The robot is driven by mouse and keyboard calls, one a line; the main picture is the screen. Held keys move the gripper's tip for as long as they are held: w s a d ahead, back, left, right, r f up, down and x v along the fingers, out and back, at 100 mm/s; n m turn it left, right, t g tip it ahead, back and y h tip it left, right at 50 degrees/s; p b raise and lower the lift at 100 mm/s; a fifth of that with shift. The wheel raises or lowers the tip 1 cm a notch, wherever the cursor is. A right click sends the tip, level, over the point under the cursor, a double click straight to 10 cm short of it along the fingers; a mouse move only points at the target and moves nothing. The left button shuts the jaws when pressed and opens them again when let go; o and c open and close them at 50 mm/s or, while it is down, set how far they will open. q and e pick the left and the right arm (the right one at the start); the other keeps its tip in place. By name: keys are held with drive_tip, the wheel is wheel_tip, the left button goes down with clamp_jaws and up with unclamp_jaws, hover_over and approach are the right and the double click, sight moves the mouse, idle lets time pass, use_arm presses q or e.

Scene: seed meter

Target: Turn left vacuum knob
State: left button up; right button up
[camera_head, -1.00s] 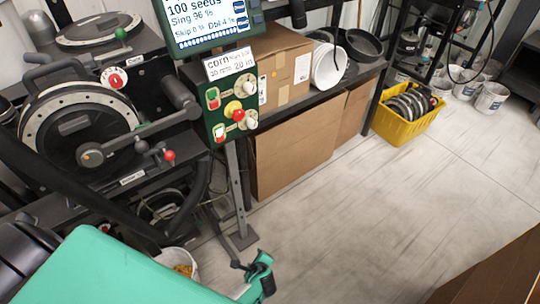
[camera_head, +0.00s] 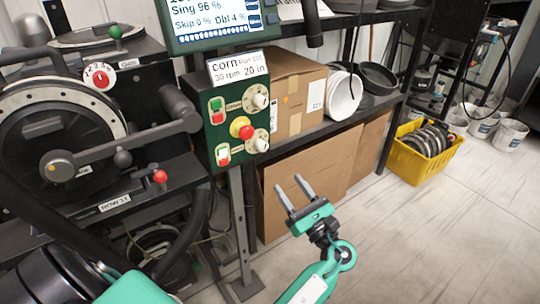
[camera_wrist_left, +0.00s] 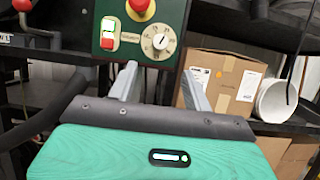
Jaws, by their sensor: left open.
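The dark green control panel (camera_head: 234,112) carries two pale round knobs on its right side, an upper knob (camera_head: 256,98) and a lower knob (camera_head: 257,141). The small labels are too blurred to tell which knob is the left vacuum one. The lower knob also shows in the left wrist view (camera_wrist_left: 158,41), just beyond the fingertips. My left gripper (camera_head: 290,185) is open and empty, below and right of the panel, its grey fingers pointing up toward it. In the left wrist view my left gripper (camera_wrist_left: 159,72) touches nothing visible. My right gripper is out of view.
A red emergency button (camera_head: 241,127) and rocker switches (camera_head: 217,110) sit beside the knobs. A screen (camera_head: 215,22) stands above. Cardboard boxes (camera_head: 290,90), a white bucket (camera_head: 343,93) and a yellow crate (camera_head: 404,165) are to the right.

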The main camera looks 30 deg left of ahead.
sight(265, 149)
use_arm(q)
drive_tip(key=p+x, duration=0.1)
drive_tip(key=x, duration=1)
drive_tip(key=shift+w+a, duration=0.2)
drive_tip(key=shift+a, duration=0.15)
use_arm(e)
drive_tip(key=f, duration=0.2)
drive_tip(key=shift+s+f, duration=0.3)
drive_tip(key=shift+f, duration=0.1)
use_arm(q)
drive_tip(key=shift+c, duration=0.2)
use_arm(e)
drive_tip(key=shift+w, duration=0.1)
use_arm(q)
drive_tip(key=c, duration=0.9)
